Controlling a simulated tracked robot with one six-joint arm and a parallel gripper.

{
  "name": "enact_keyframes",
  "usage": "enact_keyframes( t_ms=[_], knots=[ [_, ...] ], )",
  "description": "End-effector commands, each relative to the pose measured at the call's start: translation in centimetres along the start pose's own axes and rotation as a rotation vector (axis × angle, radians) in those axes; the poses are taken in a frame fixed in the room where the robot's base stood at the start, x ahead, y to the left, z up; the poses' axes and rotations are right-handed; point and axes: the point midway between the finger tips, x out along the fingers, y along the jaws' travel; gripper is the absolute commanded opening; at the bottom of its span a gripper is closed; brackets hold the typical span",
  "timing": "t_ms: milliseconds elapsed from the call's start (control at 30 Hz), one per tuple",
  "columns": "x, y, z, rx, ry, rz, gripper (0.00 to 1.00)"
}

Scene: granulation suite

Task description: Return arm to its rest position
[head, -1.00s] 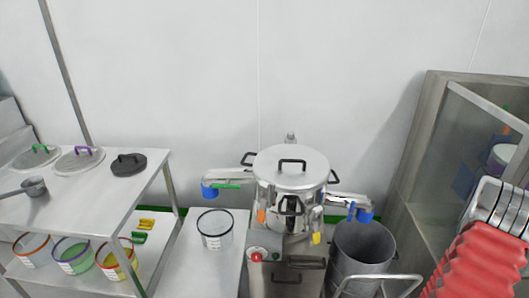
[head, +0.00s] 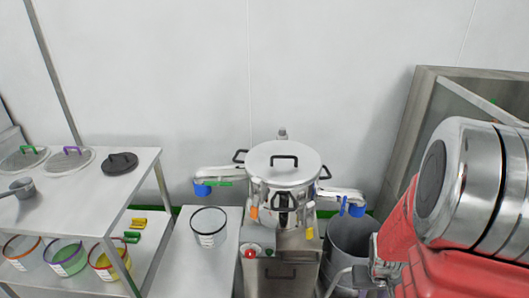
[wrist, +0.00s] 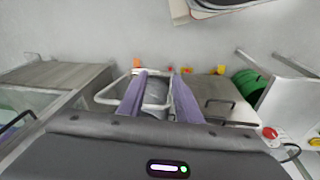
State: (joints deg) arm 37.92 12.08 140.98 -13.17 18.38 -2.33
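My gripper (wrist: 160,78) shows in the wrist view with its two purple-grey fingers apart and nothing held between them. Beyond the fingers is the pale tubular handle (wrist: 106,92) of a bin cart; I cannot tell the distance. My arm, with red and polished metal links, fills the right side of the head view. My fingers are not clearly seen in the head view.
A lidded steel vessel (head: 284,175) stands on a machine in the middle. A grey bin (head: 350,238) is to its right, close to my arm. A clear tub (head: 208,228) stands on a low bench. A shelf table (head: 90,190) with lids is at left; a cabinet (head: 425,100) is behind my arm.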

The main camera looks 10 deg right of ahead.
Motion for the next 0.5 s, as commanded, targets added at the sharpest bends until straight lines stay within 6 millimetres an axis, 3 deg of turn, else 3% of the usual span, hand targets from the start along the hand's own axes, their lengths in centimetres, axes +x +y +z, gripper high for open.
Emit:
enact_keyframes(
  t_ms=[500],
  knots=[
    [-11.8,-6.9,2.1,-0.036,-0.032,-0.039,0.31]
  ],
)
